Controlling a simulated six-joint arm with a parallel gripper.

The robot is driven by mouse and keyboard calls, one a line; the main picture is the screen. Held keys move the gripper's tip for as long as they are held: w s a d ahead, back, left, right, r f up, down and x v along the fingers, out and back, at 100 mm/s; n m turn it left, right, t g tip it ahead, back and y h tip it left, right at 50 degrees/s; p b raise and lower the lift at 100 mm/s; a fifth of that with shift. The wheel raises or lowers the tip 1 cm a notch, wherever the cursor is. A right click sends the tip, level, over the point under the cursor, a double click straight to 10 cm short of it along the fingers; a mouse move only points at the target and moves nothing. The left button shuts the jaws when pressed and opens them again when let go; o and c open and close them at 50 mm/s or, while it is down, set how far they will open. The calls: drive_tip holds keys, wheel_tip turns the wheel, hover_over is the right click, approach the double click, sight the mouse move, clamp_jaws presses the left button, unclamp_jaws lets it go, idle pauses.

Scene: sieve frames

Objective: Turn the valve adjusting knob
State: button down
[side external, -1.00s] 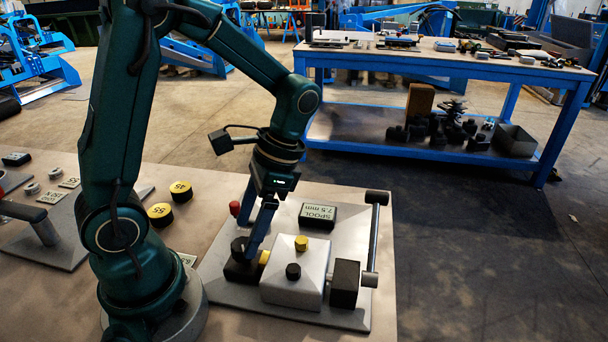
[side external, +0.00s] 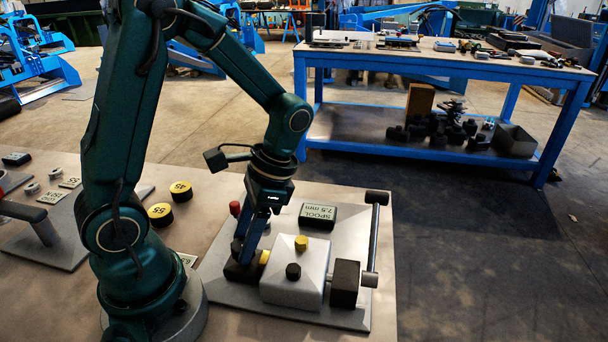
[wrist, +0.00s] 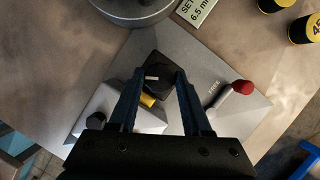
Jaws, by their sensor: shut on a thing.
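The black valve adjusting knob (wrist: 155,76), with a pale pointer mark on top, sits on a dark block at the left end of the white valve body (side external: 283,283). In the wrist view my gripper (wrist: 161,77) has one finger on each side of the knob, shut on it. In the side view my gripper (side external: 240,247) reaches down over the knob, and its fingers hide part of it. A readout box (side external: 318,215) on the plate shows "SPOOL 7.5 mm". A tag (wrist: 195,9) reads "SET 6.5 mm", partly cut off.
A red-tipped lever (wrist: 241,87) stands close beside my gripper. A black-ended crank handle (side external: 375,238) rises at the plate's right side. Yellow-topped discs (side external: 181,190) lie left on the table. A blue workbench (side external: 450,66) stands behind.

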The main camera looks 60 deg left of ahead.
drive_tip(key=n+h, duration=0.2)
drive_tip(key=n, duration=0.3)
drive_tip(key=shift+a, duration=0.15)
drive_tip(key=n+h, duration=0.1)
drive_tip(key=n, duration=0.2)
drive_tip(key=n+t+h, duration=0.1)
drive_tip(key=n, duration=0.2)
drive_tip(key=shift+a, duration=0.15)
drive_tip(key=shift+n, duration=0.4)
drive_tip(key=shift+c, duration=1.7)
unclamp_jaws()
drive_tip(key=shift+s, duration=0.1)
drive_tip(key=shift+v, duration=2.55)
